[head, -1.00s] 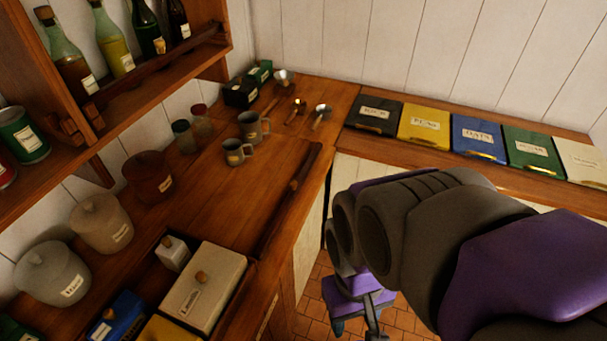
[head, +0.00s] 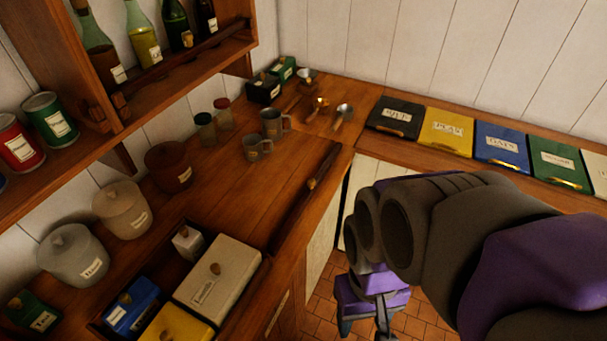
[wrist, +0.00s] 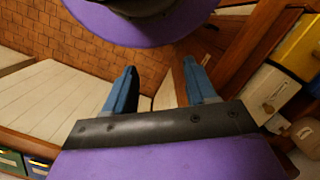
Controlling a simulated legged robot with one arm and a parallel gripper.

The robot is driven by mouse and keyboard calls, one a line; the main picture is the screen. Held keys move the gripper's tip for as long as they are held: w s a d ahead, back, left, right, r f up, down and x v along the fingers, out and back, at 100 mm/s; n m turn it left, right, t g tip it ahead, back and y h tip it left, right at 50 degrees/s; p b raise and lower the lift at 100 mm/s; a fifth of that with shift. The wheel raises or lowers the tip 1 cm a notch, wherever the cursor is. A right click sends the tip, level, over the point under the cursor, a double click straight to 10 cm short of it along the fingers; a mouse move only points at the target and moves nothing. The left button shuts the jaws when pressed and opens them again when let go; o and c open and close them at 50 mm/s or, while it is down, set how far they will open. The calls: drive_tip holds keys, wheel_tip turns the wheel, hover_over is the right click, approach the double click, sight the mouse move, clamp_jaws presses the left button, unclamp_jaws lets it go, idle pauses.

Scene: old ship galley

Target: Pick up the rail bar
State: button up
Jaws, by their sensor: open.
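A dark wooden bar (head: 304,200) lies along the front edge of the left counter, with a small brass-coloured piece near its middle. A similar dark wooden rail (head: 185,64) runs across the front of the bottle shelf. I cannot tell which of the two is the rail bar. My gripper (head: 365,326) hangs in front of the counter, low over the floor, to the right of the counter bar and apart from it. In the wrist view, its two blue fingers (wrist: 160,78) stand apart with nothing held between them.
The wooden counter (head: 235,205) holds mugs, jars, crocks and lidded boxes. A white lidded box (head: 218,283) stands near its front. Coloured bins (head: 500,146) line the right counter. The bottle shelf overhangs at upper left. Tiled floor (head: 415,310) shows below my arm.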

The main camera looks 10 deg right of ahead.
drive_tip(key=w+a+f+m+g+y, duration=0.1)
drive_tip(key=w+a+m+g+y, duration=0.2)
drive_tip(key=w+a+y, duration=0.7)
drive_tip(key=w+f+m+t+y+p, duration=0.15)
drive_tip(key=w+m+t+y, duration=0.45)
drive_tip(key=w, duration=0.8)
drive_tip(key=w+d+f+m+t, duration=0.7)
drive_tip(key=w+d+f+m, duration=0.2)
drive_tip(key=w+d+m, duration=0.15)
drive_tip(key=w+d+f+m+t+h, duration=0.3)
drive_tip(key=d+f+m+t+h, duration=0.25)
drive_tip(key=d+f+m, duration=0.5)
drive_tip(key=n+b, duration=0.2)
approach(311, 183)
drive_tip(key=shift+t, duration=0.35)
drive_tip(key=w, duration=0.1)
drive_tip(key=w+a+f, duration=0.2)
drive_tip(key=w, duration=0.1)
drive_tip(key=shift+a+f, duration=0.2)
drive_tip(key=shift+a, duration=0.05)
drive_tip(key=shift+r+b+x, duration=0.15)
drive_tip(key=shift+b+x, duration=0.15)
drive_tip(key=shift+x, duration=1.2)
drive_tip(key=shift+r+b+x, duration=0.2)
drive_tip(key=shift+b+x, duration=0.05)
drive_tip(key=shift+x, duration=1.25)
drive_tip(key=shift+d, duration=0.1)
drive_tip(key=shift+c, duration=0.5)
drive_tip(key=c, duration=0.9)
